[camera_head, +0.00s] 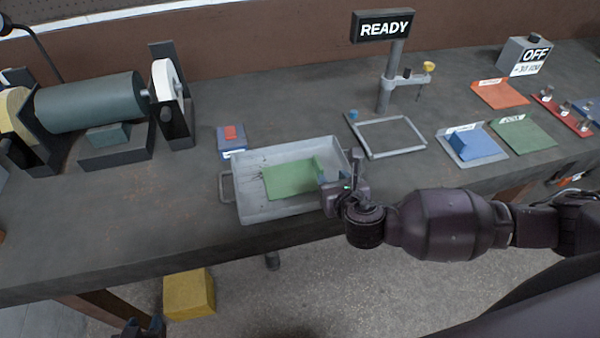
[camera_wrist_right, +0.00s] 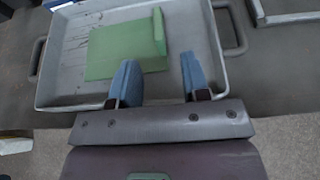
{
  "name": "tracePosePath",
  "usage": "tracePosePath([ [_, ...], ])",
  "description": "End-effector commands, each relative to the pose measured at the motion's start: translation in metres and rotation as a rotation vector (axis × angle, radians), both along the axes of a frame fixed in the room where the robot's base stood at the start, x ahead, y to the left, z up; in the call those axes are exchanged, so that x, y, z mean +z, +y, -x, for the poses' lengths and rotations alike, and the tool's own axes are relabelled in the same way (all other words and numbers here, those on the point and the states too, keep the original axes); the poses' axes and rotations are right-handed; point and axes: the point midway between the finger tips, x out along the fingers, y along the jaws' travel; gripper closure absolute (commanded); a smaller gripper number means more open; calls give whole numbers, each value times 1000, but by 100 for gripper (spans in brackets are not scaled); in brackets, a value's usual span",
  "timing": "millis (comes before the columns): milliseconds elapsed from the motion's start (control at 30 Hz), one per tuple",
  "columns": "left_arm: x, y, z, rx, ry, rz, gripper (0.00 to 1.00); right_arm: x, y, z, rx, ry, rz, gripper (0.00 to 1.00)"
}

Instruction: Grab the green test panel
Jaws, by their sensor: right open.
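The green test panel (camera_head: 288,180) lies in a grey metal tray (camera_head: 262,214) near the bench's front edge. It is a flat plate with a raised ridge along its right side. It also shows in the right wrist view (camera_wrist_right: 115,52), where the ridge stands at its right end. My right gripper (camera_head: 329,179) is at the tray's right side, close to the panel. In the wrist view its blue fingers (camera_wrist_right: 160,75) are apart with nothing between them, and the ridge appears just beyond them. My left gripper (camera_head: 142,328) is low at the bottom edge, away from the bench; its jaws are unclear.
An empty grey frame (camera_head: 388,153) lies right of the tray under a READY sign (camera_head: 384,26). Blue (camera_head: 473,145), green (camera_head: 523,134) and orange (camera_head: 500,94) panels lie farther right. A grinder-like machine (camera_head: 90,103) stands left. The bench front left is clear.

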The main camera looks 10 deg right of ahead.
Motion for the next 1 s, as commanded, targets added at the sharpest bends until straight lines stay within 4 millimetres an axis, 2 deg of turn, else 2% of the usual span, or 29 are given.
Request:
tracePosePath([
  [300,3,-1,-1,0,-4,1,60,-15,3,-36,3,0,2,57],
  [633,5,-1,-3,-1,-8,0,60,-23,4,-56,3,0,0,57],
  [1000,6,0,-2,0,-5,0,60,-38,6,-94,2,0,0,57],
])
